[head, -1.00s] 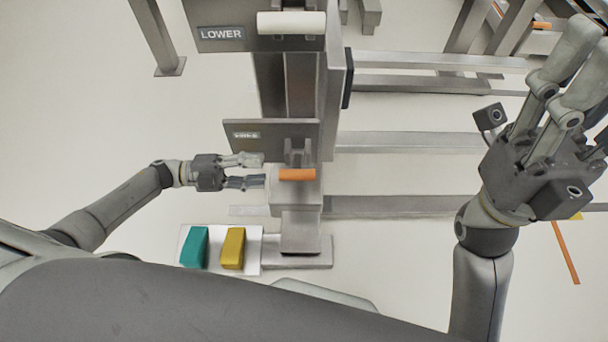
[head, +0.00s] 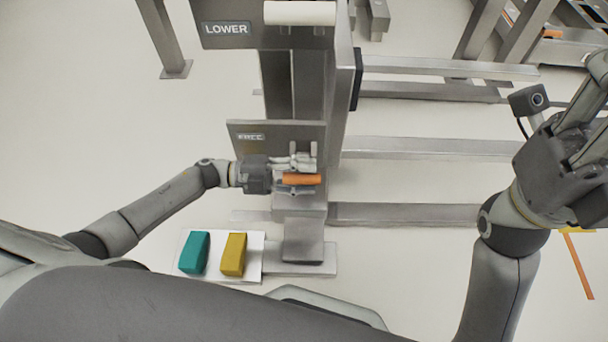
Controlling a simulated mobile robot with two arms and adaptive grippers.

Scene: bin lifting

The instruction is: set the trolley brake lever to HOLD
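The brake lever has an orange grip (head: 302,180) in front of a grey plate (head: 255,144) on the trolley's column. A small label on the plate reads FREE (head: 250,137). My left gripper (head: 298,177) comes in from the left, with fingers above and below the orange grip. Its fingers look apart, with a gap above the grip; contact is hard to tell. My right gripper (head: 585,110) is at the right edge, away from the trolley, with its fingertips partly cut off by the frame.
A higher plate reads LOWER (head: 227,28) and has a white handle (head: 300,13). A white tray (head: 256,275) with a teal block (head: 195,252) and a yellow block (head: 233,254) is below the lever. Grey rails (head: 430,147) run right.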

